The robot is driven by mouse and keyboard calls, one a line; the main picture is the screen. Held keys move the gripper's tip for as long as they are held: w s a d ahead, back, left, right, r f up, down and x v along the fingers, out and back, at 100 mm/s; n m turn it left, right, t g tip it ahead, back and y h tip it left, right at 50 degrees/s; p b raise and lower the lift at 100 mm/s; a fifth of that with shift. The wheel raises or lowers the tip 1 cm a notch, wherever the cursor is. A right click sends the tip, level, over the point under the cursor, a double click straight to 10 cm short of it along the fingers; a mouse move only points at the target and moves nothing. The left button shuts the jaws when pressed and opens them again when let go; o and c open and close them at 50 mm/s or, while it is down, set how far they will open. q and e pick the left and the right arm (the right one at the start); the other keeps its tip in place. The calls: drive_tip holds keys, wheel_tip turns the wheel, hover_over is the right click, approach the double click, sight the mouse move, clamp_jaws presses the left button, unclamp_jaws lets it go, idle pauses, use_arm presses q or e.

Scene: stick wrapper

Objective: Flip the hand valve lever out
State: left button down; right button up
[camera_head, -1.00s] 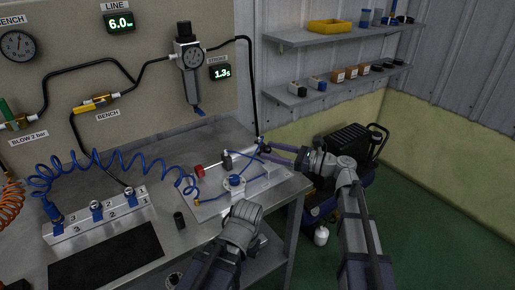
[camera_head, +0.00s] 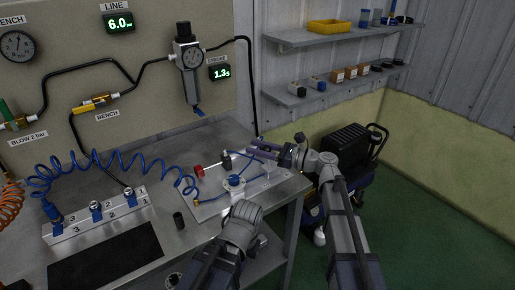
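A light plate (camera_head: 208,209) on the bench carries a small pneumatic rig with a red end piece (camera_head: 199,170), a rod, blue tubing and a round blue-topped part (camera_head: 235,181). I cannot tell for sure which part is the hand valve lever. My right gripper (camera_head: 254,149) reaches in from the right, over the far right part of the rig, close to the blue tubing. Its fingers are too small to tell open from shut, and contact is unclear. My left arm ends in front of the plate; its fingers are hidden.
A manifold with numbered ports (camera_head: 97,215) and a dark mat (camera_head: 106,257) lie to the left. A coiled blue hose (camera_head: 115,166) runs above the bench. A black compressor (camera_head: 345,147) stands beyond the bench's right edge.

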clamp_jaws()
idle(1.0)
